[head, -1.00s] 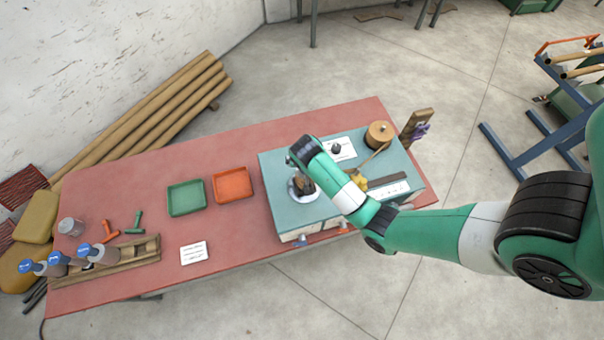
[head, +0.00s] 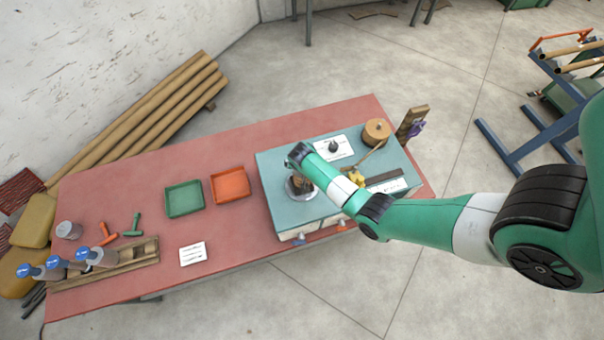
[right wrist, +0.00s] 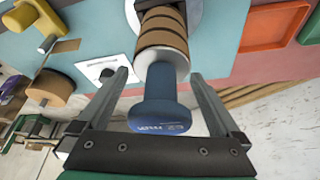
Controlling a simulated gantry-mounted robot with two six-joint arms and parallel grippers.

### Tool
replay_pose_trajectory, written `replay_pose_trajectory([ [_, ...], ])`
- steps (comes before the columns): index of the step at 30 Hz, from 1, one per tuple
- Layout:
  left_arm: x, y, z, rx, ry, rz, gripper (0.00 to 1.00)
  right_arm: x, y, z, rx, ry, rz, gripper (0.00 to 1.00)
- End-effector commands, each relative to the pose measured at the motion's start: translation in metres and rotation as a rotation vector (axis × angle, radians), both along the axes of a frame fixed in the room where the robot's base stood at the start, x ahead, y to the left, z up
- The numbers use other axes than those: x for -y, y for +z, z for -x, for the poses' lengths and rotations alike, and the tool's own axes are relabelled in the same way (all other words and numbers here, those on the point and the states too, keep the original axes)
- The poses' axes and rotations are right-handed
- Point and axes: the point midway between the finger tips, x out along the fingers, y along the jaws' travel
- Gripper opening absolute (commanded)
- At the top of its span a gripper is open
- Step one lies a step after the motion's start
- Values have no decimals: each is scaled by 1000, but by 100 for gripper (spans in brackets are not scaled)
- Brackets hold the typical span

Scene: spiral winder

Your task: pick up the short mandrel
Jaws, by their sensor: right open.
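In the right wrist view a mandrel with a blue head (right wrist: 160,108), a grey collar and brown wound rings stands on a pale round seat of the teal winder box. The lettering on its head is too small to read surely. My right gripper (right wrist: 158,76) is open, with one finger on each side of the mandrel and visible gaps to both. In the head view my right arm reaches over the teal box, and the mandrel (head: 301,187) is mostly hidden beneath it. My left gripper is out of view.
On the red table (head: 226,232) stand a green tray (head: 183,200) and an orange tray (head: 230,184). The teal box (head: 270,172) also carries a brown roll (head: 377,132) and a yellow part (head: 356,180). The table middle near the front is mostly clear.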

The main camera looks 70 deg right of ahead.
Motion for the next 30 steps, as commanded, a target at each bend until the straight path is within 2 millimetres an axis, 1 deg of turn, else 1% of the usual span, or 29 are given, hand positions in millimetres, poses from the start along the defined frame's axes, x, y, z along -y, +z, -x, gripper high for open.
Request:
replay_pose_trajectory([
  [1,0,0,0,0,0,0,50,0,0,0,0,0,0,96],
  [2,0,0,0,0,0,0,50,0,0,0,0,0,0,91],
  [3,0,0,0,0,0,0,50,0,0,0,0,0,0,84],
  [8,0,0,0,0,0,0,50,0,0,0,0,1,0,55],
  [9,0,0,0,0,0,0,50,0,0,0,0,1,0,48],
  [11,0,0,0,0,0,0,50,0,0,0,0,1,0,37],
  [15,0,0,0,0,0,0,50,0,0,0,0,1,0,12],
  [17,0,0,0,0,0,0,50,0,0,0,0,1,0,1],
  [30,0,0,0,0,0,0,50,-1,3,-2,2,3,1,0],
])
